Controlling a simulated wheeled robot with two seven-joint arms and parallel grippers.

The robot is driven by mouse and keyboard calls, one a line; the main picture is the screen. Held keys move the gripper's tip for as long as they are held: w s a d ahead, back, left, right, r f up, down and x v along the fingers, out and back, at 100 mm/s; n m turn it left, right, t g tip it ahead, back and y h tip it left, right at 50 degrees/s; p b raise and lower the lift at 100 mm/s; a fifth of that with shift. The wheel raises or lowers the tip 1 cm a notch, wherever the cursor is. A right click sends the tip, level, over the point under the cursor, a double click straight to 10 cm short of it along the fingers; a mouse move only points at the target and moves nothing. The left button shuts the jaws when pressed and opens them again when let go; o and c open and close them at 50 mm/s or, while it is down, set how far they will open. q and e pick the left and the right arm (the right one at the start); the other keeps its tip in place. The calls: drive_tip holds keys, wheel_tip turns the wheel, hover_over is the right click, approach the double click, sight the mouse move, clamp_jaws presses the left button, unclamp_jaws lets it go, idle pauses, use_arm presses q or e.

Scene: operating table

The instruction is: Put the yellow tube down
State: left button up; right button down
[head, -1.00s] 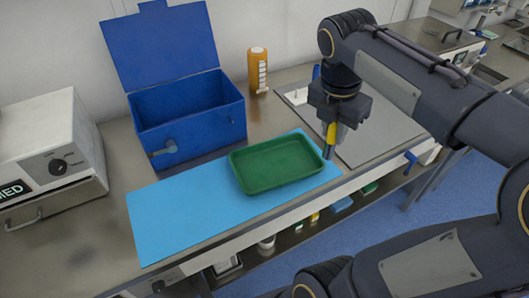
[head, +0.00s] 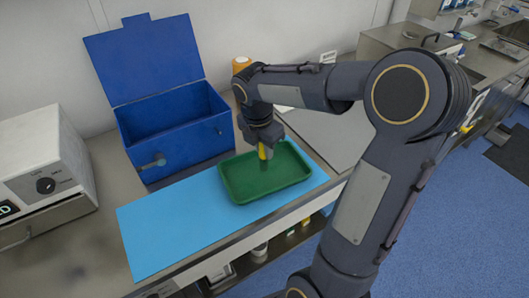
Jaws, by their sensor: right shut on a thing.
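The yellow tube (head: 262,152) is upright between the fingers of my right gripper (head: 265,154). The gripper is shut on it, over the back middle of the green tray (head: 241,196). Only a short yellow part of the tube shows; the fingers hide the rest. I cannot tell whether its lower end touches the tray floor. The tray lies on a light blue mat (head: 160,232) and looks otherwise empty. My left gripper is not in view.
An open blue box (head: 180,140) with its lid up stands behind the mat. An orange bottle (head: 241,65) is partly hidden behind my right arm. A white device (head: 45,165) stands at the left. The mat's left part is clear.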

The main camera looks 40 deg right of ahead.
drive_tip(key=shift+f, duration=1.15)
drive_tip(key=shift+f, duration=0.1)
drive_tip(key=c, duration=1.3)
unclamp_jaws()
drive_tip(key=shift+o, duration=0.2)
wheel_tip(320, 180, up, 12)
drive_tip(key=a, duration=0.2)
drive_tip(key=s+a+f+m+t+y, duration=0.2)
drive_tip(key=s+a+m, duration=0.3)
drive_tip(key=s+m, duration=0.3)
drive_tip(key=s+a+f+m+t+y, duration=0.3)
drive_tip(key=s+a+m, duration=0.3)
drive_tip(key=s+m, duration=0.3)
drive_tip(key=shift+s+a+f+m+y, duration=0.25)
drive_tip(key=shift+f+m, duration=0.65)
drive_tip(key=shift+m, duration=1.5)
